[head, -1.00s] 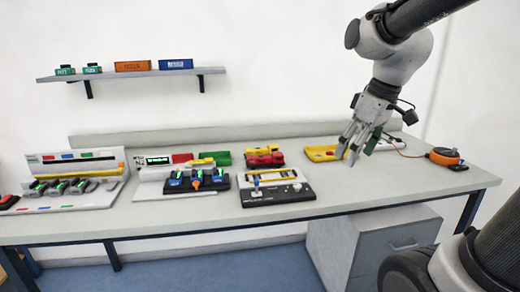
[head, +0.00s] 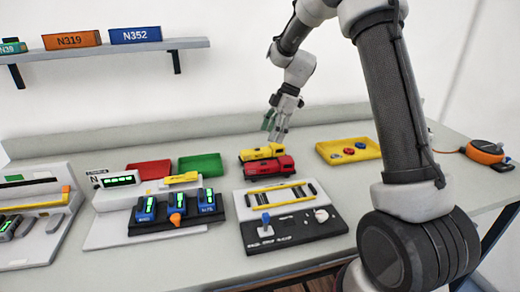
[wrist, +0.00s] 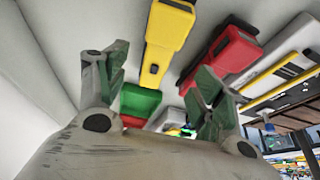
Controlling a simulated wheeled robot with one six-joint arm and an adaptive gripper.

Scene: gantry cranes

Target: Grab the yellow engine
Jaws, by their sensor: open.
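The yellow engine (head: 262,151) lies on the table just behind a red engine (head: 267,166), the two side by side. In the wrist view the yellow engine (wrist: 168,38) runs lengthwise above the gap between my fingers, with the red engine (wrist: 226,50) to its right. My gripper (head: 275,132) is open and empty, pointing down just above and behind the yellow engine. In the wrist view my gripper (wrist: 162,85) shows its green-padded fingers spread apart, with no visible contact with the engine.
A green tray (head: 200,166) and a red tray (head: 150,169) lie left of the engines. A yellow tray (head: 368,148) with small parts is on the right. A black control panel (head: 290,232) stands in front.

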